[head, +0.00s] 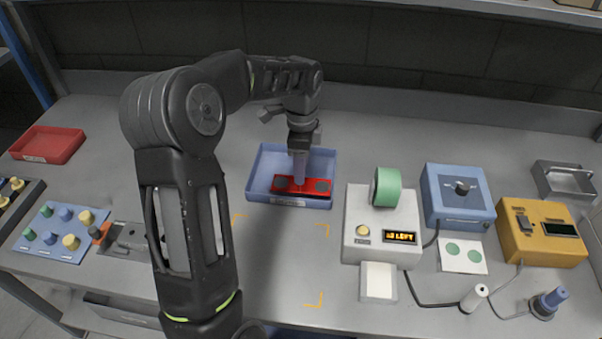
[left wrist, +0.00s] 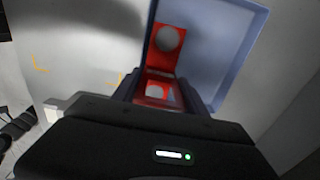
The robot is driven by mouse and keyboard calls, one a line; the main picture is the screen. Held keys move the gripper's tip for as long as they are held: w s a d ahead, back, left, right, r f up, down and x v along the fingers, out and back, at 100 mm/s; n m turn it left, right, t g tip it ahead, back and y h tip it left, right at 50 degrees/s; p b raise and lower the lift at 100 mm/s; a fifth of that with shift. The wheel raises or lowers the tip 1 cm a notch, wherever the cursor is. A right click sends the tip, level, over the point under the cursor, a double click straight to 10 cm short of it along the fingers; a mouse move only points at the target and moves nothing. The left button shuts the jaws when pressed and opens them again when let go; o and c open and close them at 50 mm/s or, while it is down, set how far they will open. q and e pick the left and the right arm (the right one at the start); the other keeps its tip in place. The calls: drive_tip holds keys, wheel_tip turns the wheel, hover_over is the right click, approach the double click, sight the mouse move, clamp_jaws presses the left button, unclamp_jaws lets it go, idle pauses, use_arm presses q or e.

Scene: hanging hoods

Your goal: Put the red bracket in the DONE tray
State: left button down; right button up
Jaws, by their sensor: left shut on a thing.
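The red bracket (head: 302,186) is within the outline of the blue tray (head: 262,163), near its front wall. I cannot tell whether it rests on the tray floor or hangs just above it. The tray has a small front label, too small to read. My left gripper (head: 299,174) points down over the tray and is shut on the bracket. In the left wrist view the bracket (left wrist: 165,60) shows two red faces with round pale patches, between the fingers (left wrist: 163,95), with the blue tray (left wrist: 222,40) around it. My right gripper is not in view.
A red tray (head: 48,145) lies at the far left. A blue board with knobs (head: 55,232) is at the left front. A grey box with green tape (head: 382,222), a blue box (head: 457,197) and a yellow box (head: 541,232) stand right of the tray.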

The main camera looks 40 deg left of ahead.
use_arm(q)
drive_tip(key=shift+f+p, duration=0.35)
drive_tip(key=shift+f, duration=1.5)
drive_tip(key=shift+f, duration=0.2)
drive_tip(key=c, duration=0.6)
unclamp_jaws()
drive_tip(key=shift+r, duration=0.15)
wheel_tip(320, 180, up, 12)
drive_tip(key=shift+r+b, duration=0.1)
drive_tip(key=shift+b, duration=0.55)
drive_tip(key=shift+s, duration=0.1)
